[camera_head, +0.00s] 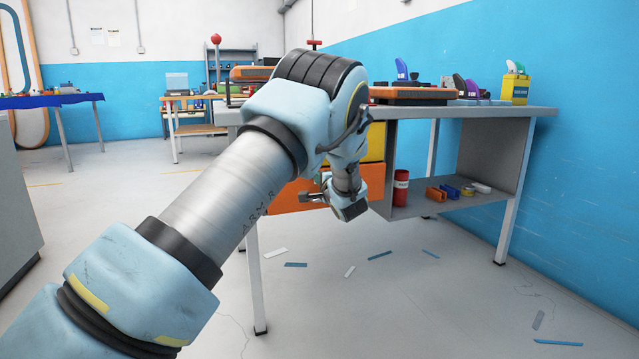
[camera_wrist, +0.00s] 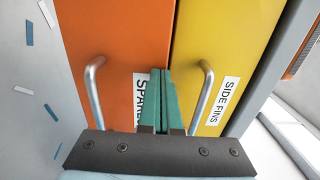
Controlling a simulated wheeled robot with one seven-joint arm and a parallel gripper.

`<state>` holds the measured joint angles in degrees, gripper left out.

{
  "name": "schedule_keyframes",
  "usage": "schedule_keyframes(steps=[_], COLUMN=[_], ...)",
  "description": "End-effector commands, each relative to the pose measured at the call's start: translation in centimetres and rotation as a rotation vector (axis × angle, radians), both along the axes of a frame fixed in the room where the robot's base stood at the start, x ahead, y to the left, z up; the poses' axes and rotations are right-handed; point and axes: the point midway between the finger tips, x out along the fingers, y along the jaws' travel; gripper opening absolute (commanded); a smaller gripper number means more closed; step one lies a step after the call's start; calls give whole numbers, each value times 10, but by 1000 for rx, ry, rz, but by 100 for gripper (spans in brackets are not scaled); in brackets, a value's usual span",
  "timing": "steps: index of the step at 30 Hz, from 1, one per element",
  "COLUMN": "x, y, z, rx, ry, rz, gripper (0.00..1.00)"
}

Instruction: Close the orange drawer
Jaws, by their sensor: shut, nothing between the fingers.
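The orange drawer (camera_head: 288,200) is the lower one under the workbench, partly hidden behind my arm. In the wrist view its orange front (camera_wrist: 110,30) fills the left half, with a metal handle (camera_wrist: 95,92) and a partly hidden white label. The yellow drawer (camera_wrist: 215,40) lies beside it there, with its own handle and a "SIDE FINS" label. My gripper (camera_wrist: 168,72) has its green fingers shut with nothing between them, in front of the seam between the two fronts, between the handles. I cannot tell whether they touch, or how far the orange drawer stands out.
The workbench (camera_head: 540,110) carries boards and fins, and its lower shelf (camera_head: 435,205) holds a red can (camera_head: 401,188) and small items. A bench leg (camera_head: 256,280) stands near my arm. Loose strips lie on the otherwise open floor. A blue wall closes the right side.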

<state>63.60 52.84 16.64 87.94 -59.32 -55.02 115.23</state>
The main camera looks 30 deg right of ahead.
Motion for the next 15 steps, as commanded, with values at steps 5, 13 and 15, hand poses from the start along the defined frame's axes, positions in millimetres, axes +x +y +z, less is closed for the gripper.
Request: schedule_keyframes(steps=[5,13,15], x=[1,5,10], y=[0,0,-1], z=[0,2,4], rx=[0,1,1], ry=[0,0,-1], rz=[0,1,1], gripper=[0,0,0])
